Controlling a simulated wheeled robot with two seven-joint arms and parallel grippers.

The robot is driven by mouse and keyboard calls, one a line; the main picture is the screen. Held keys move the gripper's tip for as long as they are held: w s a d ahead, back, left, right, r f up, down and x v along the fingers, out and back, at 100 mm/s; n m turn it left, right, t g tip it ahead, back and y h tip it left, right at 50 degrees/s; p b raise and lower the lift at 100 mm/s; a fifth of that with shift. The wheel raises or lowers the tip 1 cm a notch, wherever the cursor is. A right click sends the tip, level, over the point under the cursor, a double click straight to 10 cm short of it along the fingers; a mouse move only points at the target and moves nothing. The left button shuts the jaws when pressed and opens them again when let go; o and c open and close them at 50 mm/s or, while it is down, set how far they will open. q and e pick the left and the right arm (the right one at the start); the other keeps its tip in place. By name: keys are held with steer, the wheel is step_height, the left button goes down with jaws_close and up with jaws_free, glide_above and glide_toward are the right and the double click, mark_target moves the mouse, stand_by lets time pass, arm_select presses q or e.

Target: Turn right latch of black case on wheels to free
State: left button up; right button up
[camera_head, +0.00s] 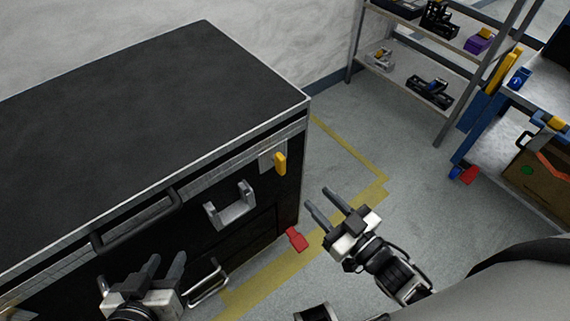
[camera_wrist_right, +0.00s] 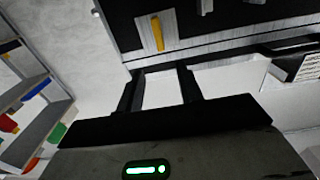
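The black case (camera_head: 150,110) fills the left of the head view. Its right latch is a yellow handle (camera_head: 280,163) on a pale plate near the front's upper right corner; the handle stands roughly upright. In the right wrist view the yellow handle (camera_wrist_right: 157,33) shows at the top, beyond the fingers and apart from them. My right gripper (camera_head: 317,196) is open and empty, right of and below the latch; its spread fingers also show in the right wrist view (camera_wrist_right: 158,74). My left gripper (camera_head: 167,257) is open and appears empty by the case's front.
A grey bracket (camera_head: 232,206) sticks out left of the latch, and a black handle (camera_head: 137,220) lies further left. A red piece (camera_head: 297,239) is low by the case's corner. Shelves (camera_head: 425,85) and a blue-legged workbench (camera_head: 475,130) stand right. Floor between is clear.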

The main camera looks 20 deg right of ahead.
mark_target(284, 164)
steer(key=x, duration=1.3)
steer(key=shift+b, duration=0.35)
jaws_close()
